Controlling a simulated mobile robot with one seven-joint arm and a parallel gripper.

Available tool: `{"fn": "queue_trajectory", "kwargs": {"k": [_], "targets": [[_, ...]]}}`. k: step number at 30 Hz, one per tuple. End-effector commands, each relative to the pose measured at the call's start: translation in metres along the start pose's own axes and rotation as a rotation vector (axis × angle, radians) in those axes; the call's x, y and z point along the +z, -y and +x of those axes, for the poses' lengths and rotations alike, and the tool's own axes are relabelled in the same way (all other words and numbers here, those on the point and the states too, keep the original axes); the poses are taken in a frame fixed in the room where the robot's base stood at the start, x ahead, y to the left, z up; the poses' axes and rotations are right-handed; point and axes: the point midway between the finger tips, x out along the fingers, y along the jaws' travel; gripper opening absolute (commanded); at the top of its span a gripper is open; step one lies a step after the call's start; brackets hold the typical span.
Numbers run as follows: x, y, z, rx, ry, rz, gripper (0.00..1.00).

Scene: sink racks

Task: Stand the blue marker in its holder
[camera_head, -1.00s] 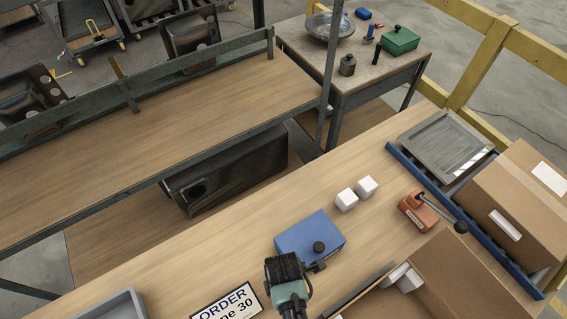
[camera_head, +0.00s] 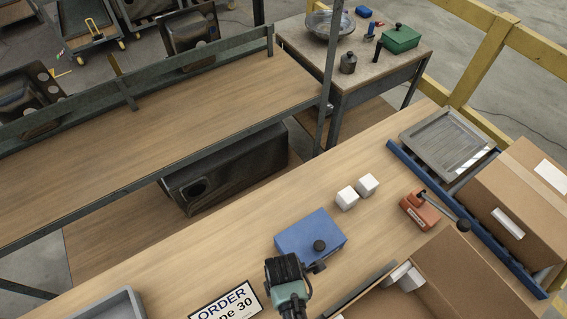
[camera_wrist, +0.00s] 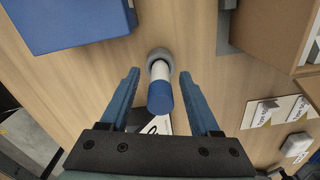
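In the wrist view the blue marker (camera_wrist: 160,97) has a white body and a blue end toward the camera. Its far end meets a grey round holder (camera_wrist: 159,53) on the wooden table, and it looks upright in it. My gripper (camera_wrist: 159,73) is open, with one blue finger on each side of the marker and visible gaps to both. In the head view my gripper (camera_head: 290,300) is at the bottom centre, beside a blue box (camera_head: 309,236). The marker cannot be made out in the head view.
The blue box also shows in the wrist view (camera_wrist: 70,22). An open cardboard box (camera_head: 455,280) is to the right. Two white cubes (camera_head: 347,197), a red tool (camera_head: 419,211) and a blue-edged tray (camera_head: 430,178) lie farther back. An order sign (camera_head: 226,302) is at left.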

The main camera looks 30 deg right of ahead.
Motion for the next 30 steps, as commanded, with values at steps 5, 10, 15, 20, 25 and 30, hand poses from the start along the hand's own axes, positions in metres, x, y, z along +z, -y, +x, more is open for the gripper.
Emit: {"fn": "queue_trajectory", "kwargs": {"k": [5,10,15,20,25,30], "targets": [[0.000,0.000,0.000,0.000,0.000,0.000,0.63],[0.000,-0.001,-0.008,0.002,0.000,0.000,0.63],[0.000,-0.001,-0.033,0.004,0.000,0.000,0.63],[0.000,-0.001,-0.066,0.006,0.000,0.000,0.63],[0.000,-0.001,-0.098,0.005,0.000,0.000,0.63],[0.000,-0.001,-0.120,0.002,0.000,0.000,0.63]]}}
